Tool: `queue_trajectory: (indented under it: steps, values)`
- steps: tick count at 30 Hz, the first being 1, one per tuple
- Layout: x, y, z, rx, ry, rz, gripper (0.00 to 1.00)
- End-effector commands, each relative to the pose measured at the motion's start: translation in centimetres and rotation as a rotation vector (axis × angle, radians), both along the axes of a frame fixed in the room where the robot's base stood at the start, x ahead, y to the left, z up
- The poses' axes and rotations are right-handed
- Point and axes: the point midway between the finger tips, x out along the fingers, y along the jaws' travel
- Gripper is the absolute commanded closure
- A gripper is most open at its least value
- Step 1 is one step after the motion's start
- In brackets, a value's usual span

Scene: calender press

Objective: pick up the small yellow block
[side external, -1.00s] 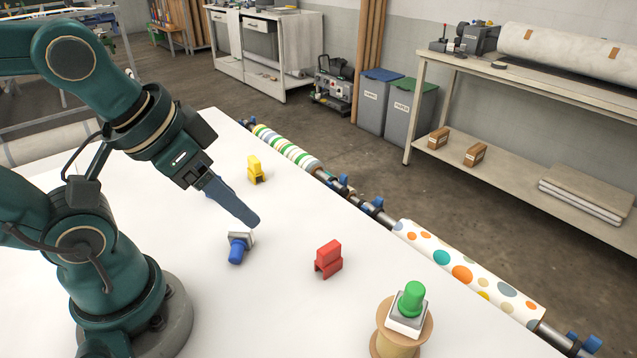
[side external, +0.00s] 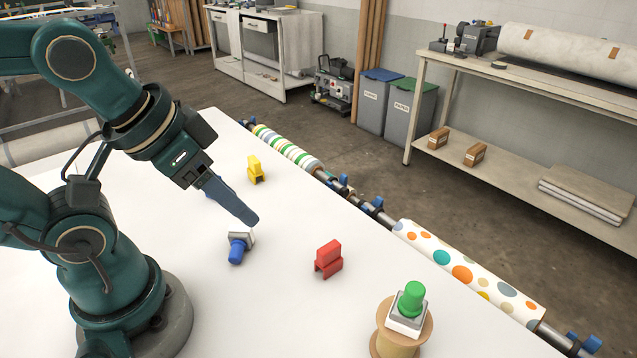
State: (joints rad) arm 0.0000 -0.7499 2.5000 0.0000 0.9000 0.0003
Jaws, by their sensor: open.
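The small yellow block (side external: 255,169) stands on the white table, with a notched lower part like two short legs. My gripper (side external: 240,207) is above the table, in front of the yellow block and a little to its left in the side view, apart from it. Its long blue-grey finger points down and to the right. Nothing shows in its grip. The second finger is mostly hidden, with a small blue part showing behind the near one.
A blue piece with a grey base (side external: 239,247) lies on the table below the fingertip. A red block (side external: 328,259) stands to the right. A green-topped piece (side external: 409,300) sits on a wooden spool (side external: 399,335). Patterned rollers (side external: 470,271) line the far edge of the white table (side external: 290,215).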

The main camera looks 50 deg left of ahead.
Motion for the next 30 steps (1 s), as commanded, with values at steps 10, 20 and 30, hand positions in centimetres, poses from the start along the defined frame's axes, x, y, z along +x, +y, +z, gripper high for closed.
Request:
queue_trajectory:
  steps: [10, 20, 30]
  values:
    - [0.9, 4.5, 0.8, 0.335, 0.079, -0.204, 0.43]
    - [4.9, 12.0, 1.0, 0.785, 0.408, -0.488, 0.43]
    - [11.0, 17.9, -0.7, 1.156, 0.797, -0.803, 0.43]
